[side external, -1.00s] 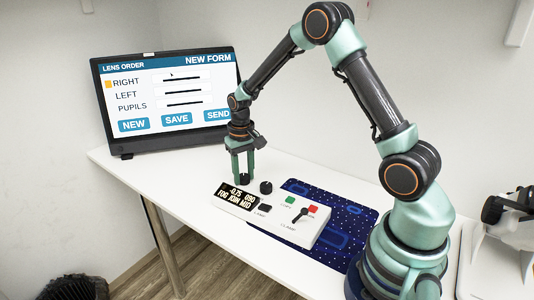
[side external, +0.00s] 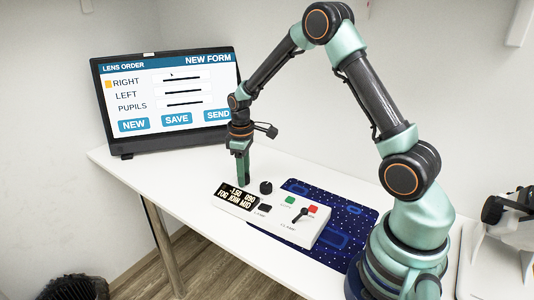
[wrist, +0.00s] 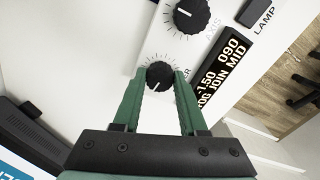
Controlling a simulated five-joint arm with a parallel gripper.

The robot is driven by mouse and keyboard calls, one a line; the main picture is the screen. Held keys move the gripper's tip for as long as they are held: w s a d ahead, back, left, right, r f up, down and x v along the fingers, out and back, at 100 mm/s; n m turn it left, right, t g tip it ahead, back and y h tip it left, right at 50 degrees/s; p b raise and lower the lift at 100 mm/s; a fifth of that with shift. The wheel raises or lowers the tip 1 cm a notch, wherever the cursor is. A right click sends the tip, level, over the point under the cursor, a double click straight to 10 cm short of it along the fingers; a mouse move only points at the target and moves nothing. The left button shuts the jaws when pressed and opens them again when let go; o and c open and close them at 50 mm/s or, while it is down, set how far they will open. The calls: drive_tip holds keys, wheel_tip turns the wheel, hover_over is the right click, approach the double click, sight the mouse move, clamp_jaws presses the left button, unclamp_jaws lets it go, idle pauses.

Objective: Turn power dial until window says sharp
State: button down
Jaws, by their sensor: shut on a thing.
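The power dial (wrist: 160,75) is a black ribbed knob with a white pointer line, on a white device (side external: 318,227). In the wrist view my gripper (wrist: 160,82) has one fingertip on each side of it and is shut on it. In the side view my gripper (side external: 242,181) reaches down at the device's far left corner, its fingers seen nearly edge-on and hiding the dial. The window (side external: 235,196) shows about "-1.50 090" above "FOG JOIN MID". The same window (wrist: 222,72) is partly cut by my right finger in the wrist view.
A second black dial (side external: 266,187), labelled AXIS, stands close beside. The device also has a black LAMP button (side external: 265,208), green (side external: 289,200) and red (side external: 313,209) buttons and a black lever (side external: 300,215). A blue mat (side external: 350,222) and a screen (side external: 165,95) are nearby.

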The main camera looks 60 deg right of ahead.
drive_tip(key=shift+w, duration=0.1)
idle(0.3)
drive_tip(key=shift+c, duration=2.2)
unclamp_jaws()
wheel_tip(320, 180, up, 12)
drive_tip(key=shift+r, duration=0.15)
